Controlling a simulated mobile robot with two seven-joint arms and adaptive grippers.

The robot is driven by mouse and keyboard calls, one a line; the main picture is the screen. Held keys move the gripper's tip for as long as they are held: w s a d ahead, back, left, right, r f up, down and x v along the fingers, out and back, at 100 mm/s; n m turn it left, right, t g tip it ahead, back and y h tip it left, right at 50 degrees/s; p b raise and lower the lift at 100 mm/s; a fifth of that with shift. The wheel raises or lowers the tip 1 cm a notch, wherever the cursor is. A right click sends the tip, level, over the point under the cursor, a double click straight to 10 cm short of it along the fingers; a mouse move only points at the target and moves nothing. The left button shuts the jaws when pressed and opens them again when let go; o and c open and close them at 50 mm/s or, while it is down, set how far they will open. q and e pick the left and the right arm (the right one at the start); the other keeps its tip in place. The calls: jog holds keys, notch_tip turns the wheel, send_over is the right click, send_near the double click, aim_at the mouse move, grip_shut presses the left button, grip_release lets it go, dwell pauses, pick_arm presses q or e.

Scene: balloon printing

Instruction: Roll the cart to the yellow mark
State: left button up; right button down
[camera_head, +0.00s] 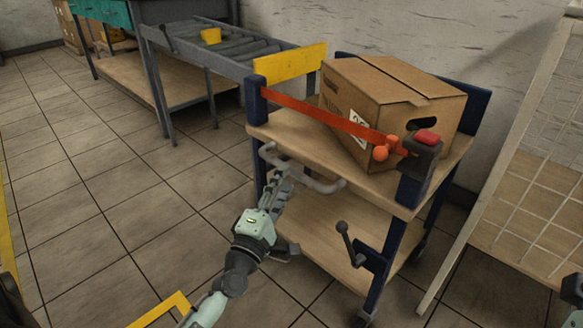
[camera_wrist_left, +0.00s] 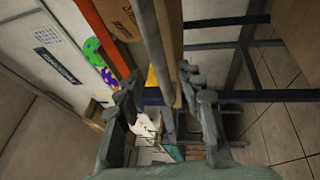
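The cart has wooden shelves, dark blue posts and a grey U-shaped handle (camera_head: 318,184) on its near side. Its top shelf (camera_head: 290,136) carries a cardboard box (camera_head: 385,95) behind a red strap (camera_head: 325,116). My left gripper (camera_head: 281,172) is at the left part of the handle. In the left wrist view the grey bar (camera_wrist_left: 150,42) runs between its fingers, which stand apart with gaps beside the bar. A yellow corner marking (camera_head: 166,306) lies on the floor at the bottom left. Only a small part of my right arm shows at the right edge; its fingers are hard to make out.
A roller conveyor (camera_head: 225,47) with a yellow end plate (camera_head: 290,66) stands behind the cart at left. A white mesh frame (camera_head: 530,170) leans at right. A brake-like lever (camera_head: 346,240) sticks out of the cart. The tiled floor (camera_head: 120,200) at left is clear.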

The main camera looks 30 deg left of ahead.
pick_arm(q)
jog(key=shift+x, duration=2.35)
jog(key=shift+c, duration=0.5)
grip_shut()
